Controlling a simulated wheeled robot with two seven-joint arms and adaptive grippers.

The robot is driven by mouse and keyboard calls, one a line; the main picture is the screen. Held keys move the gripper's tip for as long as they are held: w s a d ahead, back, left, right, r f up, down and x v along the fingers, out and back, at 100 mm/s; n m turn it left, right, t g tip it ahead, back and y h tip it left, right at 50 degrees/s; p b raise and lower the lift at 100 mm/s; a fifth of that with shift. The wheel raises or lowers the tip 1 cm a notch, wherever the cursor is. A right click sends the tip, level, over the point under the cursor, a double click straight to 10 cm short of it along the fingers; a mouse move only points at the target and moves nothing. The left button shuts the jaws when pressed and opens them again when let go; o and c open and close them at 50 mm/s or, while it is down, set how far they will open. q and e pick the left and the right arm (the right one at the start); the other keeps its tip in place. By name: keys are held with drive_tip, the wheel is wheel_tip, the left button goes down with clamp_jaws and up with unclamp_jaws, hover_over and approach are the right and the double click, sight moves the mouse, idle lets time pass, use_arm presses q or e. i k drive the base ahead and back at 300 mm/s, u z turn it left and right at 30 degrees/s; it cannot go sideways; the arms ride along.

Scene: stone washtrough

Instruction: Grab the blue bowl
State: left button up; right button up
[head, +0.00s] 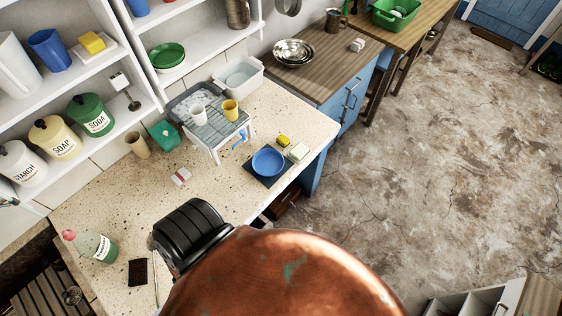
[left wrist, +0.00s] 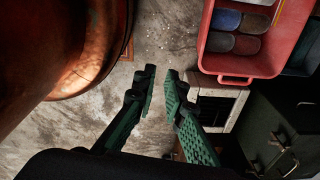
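The blue bowl (head: 268,161) sits upright on a dark square mat (head: 287,177) near the front edge of the speckled counter in the head view. It looks empty, and no gripper is near it in that view. My left gripper (left wrist: 160,75) shows only in the left wrist view. Its two green fingers are apart with nothing between them, above the stained floor and away from the counter top. The bowl is not in the left wrist view. My right gripper is in neither view.
A yellow item (head: 283,140) and a pale block (head: 299,152) lie close to the bowl. A rack with cups (head: 213,127) stands behind it. A red crate (left wrist: 240,65) is right of my left gripper.

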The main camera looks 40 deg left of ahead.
sight(267, 163)
drive_tip(key=i, duration=1.95)
drive_tip(key=u, duration=2.65)
